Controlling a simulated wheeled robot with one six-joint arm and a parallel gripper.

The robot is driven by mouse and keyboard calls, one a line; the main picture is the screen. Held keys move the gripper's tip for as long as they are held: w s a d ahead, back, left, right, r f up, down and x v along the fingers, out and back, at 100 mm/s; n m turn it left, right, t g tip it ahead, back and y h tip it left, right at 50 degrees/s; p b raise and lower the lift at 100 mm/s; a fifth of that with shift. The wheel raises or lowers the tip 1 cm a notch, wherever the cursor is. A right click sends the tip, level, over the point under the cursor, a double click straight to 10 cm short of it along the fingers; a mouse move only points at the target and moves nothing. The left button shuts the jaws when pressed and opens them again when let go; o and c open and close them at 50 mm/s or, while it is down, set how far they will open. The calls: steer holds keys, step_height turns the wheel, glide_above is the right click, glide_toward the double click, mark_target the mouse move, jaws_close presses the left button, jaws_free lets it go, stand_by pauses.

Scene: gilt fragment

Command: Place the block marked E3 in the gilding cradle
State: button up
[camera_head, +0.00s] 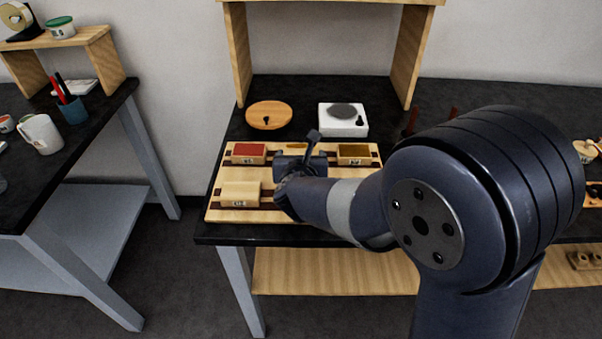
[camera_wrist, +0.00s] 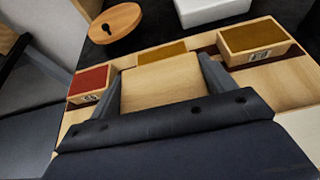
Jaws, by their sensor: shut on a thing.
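My gripper (camera_head: 300,166) is over the middle of a light wooden board with dark strips (camera_head: 226,212). In the wrist view my gripper (camera_wrist: 160,70) is shut on a plain pale wooden block (camera_wrist: 160,84), with a finger on each side of it. No mark shows on this block, and the head view hides it behind my gripper. A red-topped block (camera_head: 248,150), an ochre-topped block (camera_head: 354,151) and a plain wooden block (camera_head: 240,190) sit on the board. Their labels are too small to read. I cannot tell which part is the gilding cradle.
An ochre patch (camera_wrist: 162,53) lies just beyond the held block. A wooden shelf frame (camera_head: 409,55) stands over the dark table.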

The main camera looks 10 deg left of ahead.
steer(key=shift+f+b, duration=0.35)
steer(key=shift+f, duration=1.65)
steer(key=shift+f+b, duration=0.2)
steer(key=shift+b, duration=0.1)
steer(key=o, duration=1)
steer(key=shift+r, duration=0.15)
